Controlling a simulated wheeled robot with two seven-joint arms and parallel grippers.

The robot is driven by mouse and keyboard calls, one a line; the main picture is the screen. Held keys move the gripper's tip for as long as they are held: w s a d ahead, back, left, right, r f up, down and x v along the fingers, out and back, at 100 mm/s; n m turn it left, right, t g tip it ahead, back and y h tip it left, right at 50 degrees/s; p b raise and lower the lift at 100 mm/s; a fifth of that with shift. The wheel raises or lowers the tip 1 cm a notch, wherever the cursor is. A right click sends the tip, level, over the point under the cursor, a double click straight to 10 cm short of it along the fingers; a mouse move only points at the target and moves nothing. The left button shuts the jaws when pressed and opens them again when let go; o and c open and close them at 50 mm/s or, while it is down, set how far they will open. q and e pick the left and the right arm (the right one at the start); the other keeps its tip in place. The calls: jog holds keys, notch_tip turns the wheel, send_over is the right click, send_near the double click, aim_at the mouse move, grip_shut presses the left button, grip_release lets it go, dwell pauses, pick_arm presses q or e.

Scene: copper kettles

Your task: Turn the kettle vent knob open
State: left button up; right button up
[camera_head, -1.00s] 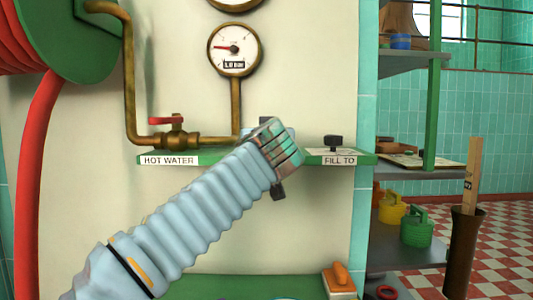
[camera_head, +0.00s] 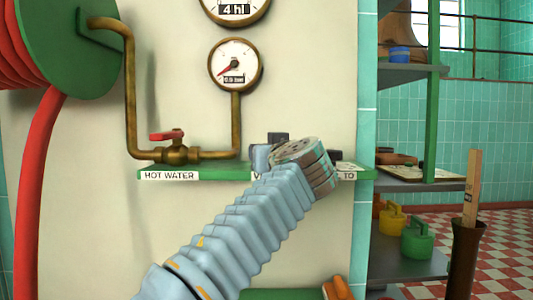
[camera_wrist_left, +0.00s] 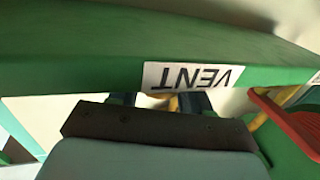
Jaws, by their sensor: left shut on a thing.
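My left gripper (camera_head: 268,152) reaches up from the lower middle to the green shelf (camera_head: 210,173) on the pale panel. It is at the place of the VENT label (camera_wrist_left: 193,77), which shows upside down in the left wrist view. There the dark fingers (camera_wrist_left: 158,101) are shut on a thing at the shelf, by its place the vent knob. The wrist hides most of this knob; a dark block (camera_head: 278,138) shows just above the fingers, and I cannot tell whether it is knob or finger. My right gripper is not in view.
A brass valve with a red lever (camera_head: 167,135) stands left of the gripper on its pipe. The lower gauge (camera_head: 235,65) reads about 0.9 bar. A red hose (camera_head: 42,190) hangs at the left. Shelves (camera_head: 412,186) with green and yellow cans stand at the right.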

pick_arm(q)
jog(key=o, duration=1)
jog(key=shift+c, duration=0.2)
jog(key=b+v, duration=0.3)
jog(key=v, duration=1.1)
jog(key=shift+w, duration=0.1)
